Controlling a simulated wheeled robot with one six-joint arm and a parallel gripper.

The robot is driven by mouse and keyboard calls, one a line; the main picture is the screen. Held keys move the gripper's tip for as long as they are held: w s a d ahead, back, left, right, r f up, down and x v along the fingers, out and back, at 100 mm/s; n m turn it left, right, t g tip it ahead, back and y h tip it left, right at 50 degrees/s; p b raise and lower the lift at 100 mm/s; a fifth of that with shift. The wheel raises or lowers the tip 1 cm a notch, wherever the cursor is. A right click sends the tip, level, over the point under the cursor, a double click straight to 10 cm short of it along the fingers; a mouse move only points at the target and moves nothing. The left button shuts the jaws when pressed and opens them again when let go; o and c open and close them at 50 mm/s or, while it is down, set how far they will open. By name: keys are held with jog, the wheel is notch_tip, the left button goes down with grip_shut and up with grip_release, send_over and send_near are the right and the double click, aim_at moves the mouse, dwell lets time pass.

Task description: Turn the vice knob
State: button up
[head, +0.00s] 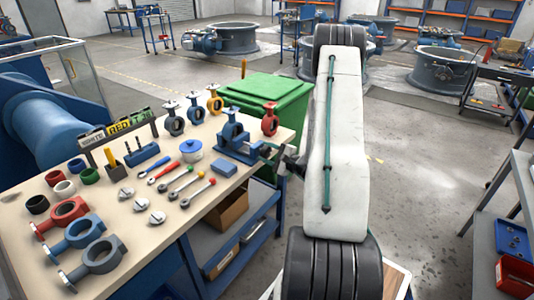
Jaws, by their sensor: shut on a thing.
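The blue vice (238,153) stands at the right end of the workbench (168,212), with a blue butterfly valve (233,133) upright at its jaws. The vice knob is at the vice's right end, small and mostly covered by my gripper. My gripper (272,154) reaches in from the right, past the bench edge, and is shut on the vice knob. My white arm link hides part of the gripper and the space behind it, so finger details are too small to tell.
A green bin (265,94) stands behind the bench. Floor (420,190) right of my arm is clear.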

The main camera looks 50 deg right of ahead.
jog(key=n, duration=0.4)
jog(key=shift+f+n, duration=0.1)
jog(key=shift+n, duration=0.2)
jog(key=n, duration=1)
jog(key=shift+f, duration=0.1)
jog(key=shift+n, duration=2.3)
jog(key=o, duration=1)
jog(key=shift+s+d, duration=0.2)
jog(key=shift+s, duration=1.8)
jog(key=shift+s+d, duration=0.15)
jog(key=shift+s, duration=1.8)
